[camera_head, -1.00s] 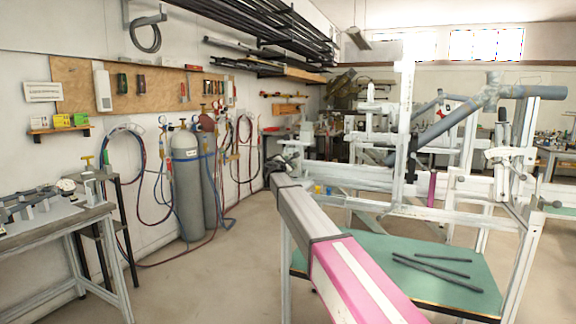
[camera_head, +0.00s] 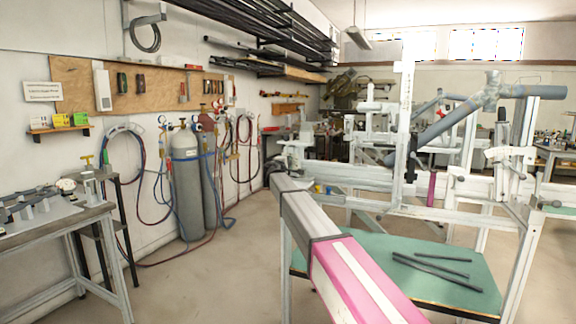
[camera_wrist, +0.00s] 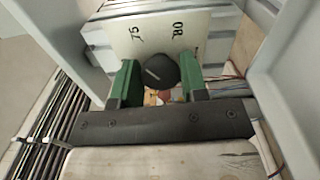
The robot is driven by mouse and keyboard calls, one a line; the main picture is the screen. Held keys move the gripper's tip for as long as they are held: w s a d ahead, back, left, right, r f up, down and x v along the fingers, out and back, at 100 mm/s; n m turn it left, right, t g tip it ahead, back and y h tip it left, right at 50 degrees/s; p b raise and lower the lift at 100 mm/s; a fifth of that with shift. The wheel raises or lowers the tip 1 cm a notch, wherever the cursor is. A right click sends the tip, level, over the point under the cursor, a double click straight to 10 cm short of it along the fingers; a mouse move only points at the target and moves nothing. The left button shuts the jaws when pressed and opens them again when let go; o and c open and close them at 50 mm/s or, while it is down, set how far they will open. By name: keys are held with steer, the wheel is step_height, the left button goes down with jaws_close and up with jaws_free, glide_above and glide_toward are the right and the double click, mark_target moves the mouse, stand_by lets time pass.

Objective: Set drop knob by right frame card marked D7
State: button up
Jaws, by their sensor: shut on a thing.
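In the wrist view my gripper (camera_wrist: 158,85) has two green fingers shut on a dark round knob (camera_wrist: 160,70) with a pale line across its face. Just beyond the knob is a pale card or plate (camera_wrist: 155,25) with black marks, turned on its side, that look like "75" and "R0". I cannot make out a D7 mark in either view. Whether the knob touches the plate cannot be told. In the head view the white frame jig (camera_head: 440,185) stands at the right. I cannot make out the gripper or the knob there.
A grey workbench (camera_head: 50,235) is at the left, and gas cylinders (camera_head: 187,180) stand by the wall. The floor between them is clear. Grey structure flanks the plate in the wrist view.

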steer(key=shift+m, duration=0.4)
steer(key=o, duration=0.9)
steer(key=v, duration=1)
steer(key=shift+s, duration=0.4)
steer(key=shift+s+a, duration=0.1)
steer(key=shift+a, duration=0.05)
